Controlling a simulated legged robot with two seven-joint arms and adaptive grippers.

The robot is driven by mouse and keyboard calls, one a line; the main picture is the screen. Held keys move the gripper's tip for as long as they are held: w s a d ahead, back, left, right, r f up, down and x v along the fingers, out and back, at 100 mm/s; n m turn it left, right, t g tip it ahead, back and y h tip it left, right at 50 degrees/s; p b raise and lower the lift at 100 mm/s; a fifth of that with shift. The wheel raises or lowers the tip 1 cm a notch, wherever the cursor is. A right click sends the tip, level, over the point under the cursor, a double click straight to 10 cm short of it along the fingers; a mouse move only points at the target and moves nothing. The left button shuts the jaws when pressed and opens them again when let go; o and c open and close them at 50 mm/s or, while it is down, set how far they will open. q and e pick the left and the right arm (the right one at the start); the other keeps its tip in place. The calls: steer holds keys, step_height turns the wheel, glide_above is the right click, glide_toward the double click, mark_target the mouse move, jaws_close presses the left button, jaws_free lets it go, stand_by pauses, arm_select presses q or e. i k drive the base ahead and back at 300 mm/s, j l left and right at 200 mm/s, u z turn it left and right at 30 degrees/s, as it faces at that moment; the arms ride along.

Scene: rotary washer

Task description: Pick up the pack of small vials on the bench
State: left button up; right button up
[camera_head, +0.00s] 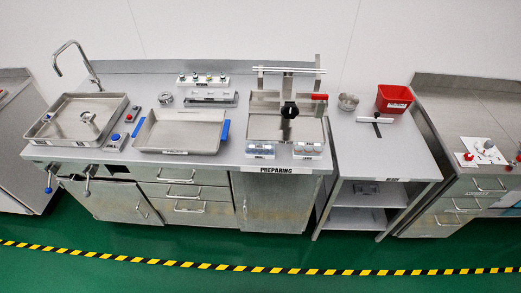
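Two small clear packs with white labels sit at the front edge of the steel bench (235,168), just in front of a framed press-like fixture (287,108). The left pack (261,150) has bluish contents and the right pack (307,151) has greyish contents. They are too small to tell which holds small vials. Neither of my grippers shows in the head view, and nothing touches the packs.
A tray with blue handles (180,130) lies left of the packs, with a sink basin (77,118) farther left. A side table (382,158) holds a red bin (394,98) and a metal bowl (348,102). The green floor (240,250) in front is clear, with a striped line.

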mark_target(254, 149)
steer(key=i+j, duration=0.15)
steer(key=j, duration=0.25)
steer(key=i+j, duration=0.15)
steer(key=j, duration=0.2)
steer(key=i+j, duration=0.15)
steer(key=j, duration=0.25)
